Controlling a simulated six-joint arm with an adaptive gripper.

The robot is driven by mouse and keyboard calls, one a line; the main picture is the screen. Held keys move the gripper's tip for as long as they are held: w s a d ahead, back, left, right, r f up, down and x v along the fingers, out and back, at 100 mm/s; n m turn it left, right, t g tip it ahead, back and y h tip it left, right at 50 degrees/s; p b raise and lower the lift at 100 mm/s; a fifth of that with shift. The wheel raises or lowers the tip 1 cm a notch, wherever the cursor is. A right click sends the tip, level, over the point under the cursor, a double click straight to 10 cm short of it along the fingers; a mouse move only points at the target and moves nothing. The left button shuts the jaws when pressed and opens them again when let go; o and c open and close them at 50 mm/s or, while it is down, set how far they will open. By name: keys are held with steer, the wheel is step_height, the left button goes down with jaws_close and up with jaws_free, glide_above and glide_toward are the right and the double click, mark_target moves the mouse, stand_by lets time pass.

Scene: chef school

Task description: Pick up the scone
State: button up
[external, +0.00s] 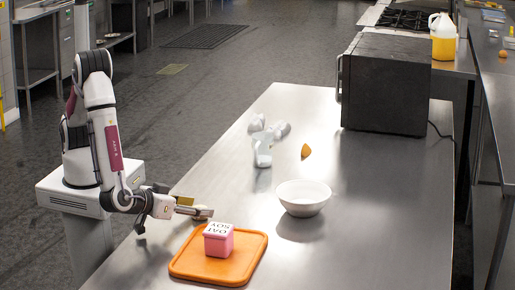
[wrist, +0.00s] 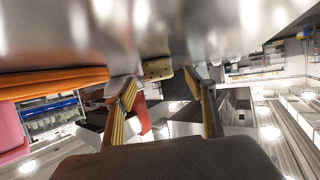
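A small beige thing with dark spots, likely the scone (wrist: 157,69), shows between and just beyond my fingertips in the wrist view. In the external view the likely scone (external: 205,213) is mostly hidden at my fingertips, by the upper left edge of the orange tray. My gripper (external: 197,207) reaches level and low over the metal table from the left. In the wrist view my gripper (wrist: 160,82) has its yellow-padded fingers apart, with a gap between them. I cannot tell whether either finger touches the scone.
The orange tray (external: 190,267) holds a pink box (external: 219,243) close to my gripper. A white bowl (external: 303,197), an orange wedge (external: 305,151) and a clear glass (external: 262,153) stand farther back. A dark oven (external: 385,85) fills the far end. The table's right front is clear.

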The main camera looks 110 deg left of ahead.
steer(key=c, duration=0.9)
steer(key=shift+r, duration=0.15)
steer(key=shift+r, duration=4.9)
